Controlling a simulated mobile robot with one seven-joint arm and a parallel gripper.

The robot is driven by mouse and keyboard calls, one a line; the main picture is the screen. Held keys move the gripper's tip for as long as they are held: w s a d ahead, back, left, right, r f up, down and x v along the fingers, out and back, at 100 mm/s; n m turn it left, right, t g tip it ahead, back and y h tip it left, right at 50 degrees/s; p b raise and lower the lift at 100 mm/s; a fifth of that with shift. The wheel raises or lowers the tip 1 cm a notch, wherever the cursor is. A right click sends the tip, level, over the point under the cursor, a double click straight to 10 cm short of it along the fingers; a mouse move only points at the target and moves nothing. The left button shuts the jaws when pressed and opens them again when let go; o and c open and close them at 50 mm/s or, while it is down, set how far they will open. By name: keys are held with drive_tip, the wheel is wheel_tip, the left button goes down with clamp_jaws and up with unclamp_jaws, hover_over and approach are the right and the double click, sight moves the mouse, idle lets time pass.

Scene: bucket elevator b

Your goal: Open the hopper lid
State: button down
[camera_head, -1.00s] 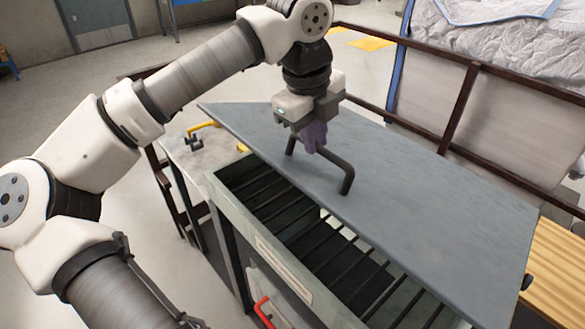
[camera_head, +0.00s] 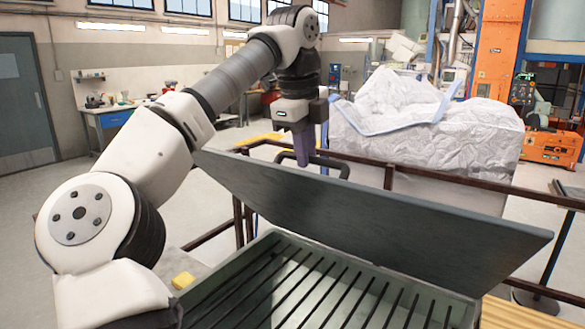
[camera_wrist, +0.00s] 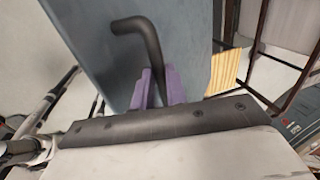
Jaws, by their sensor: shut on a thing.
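The lid's dark bar handle (camera_head: 343,167) stands at the lid's raised edge. My gripper (camera_head: 304,158) is shut on the handle from above, its purple fingers partly hiding it.
A dark railing (camera_head: 440,178) runs behind the hopper, with a large bag wrapped in silvery sheeting (camera_head: 420,120) beyond it. Slatted yellow wood (camera_head: 505,315) lies at the lower right. A workbench (camera_head: 105,112) stands at the far left, with open floor before it.

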drive_tip(key=shift+w+d+r, duration=0.2)
drive_tip(key=shift+w+d, duration=0.4)
drive_tip(key=shift+w, duration=0.2)
drive_tip(key=c, duration=1.8)
unclamp_jaws()
drive_tip(key=o, duration=0.4)
drive_tip(key=shift+w+d+f, duration=0.25)
drive_tip(key=shift+w+f, duration=0.05)
drive_tip(key=shift+w, duration=0.2)
drive_tip(key=shift+s+a+r, duration=0.2)
drive_tip(key=shift+s+r, duration=0.1)
drive_tip(key=shift+f, duration=0.1)
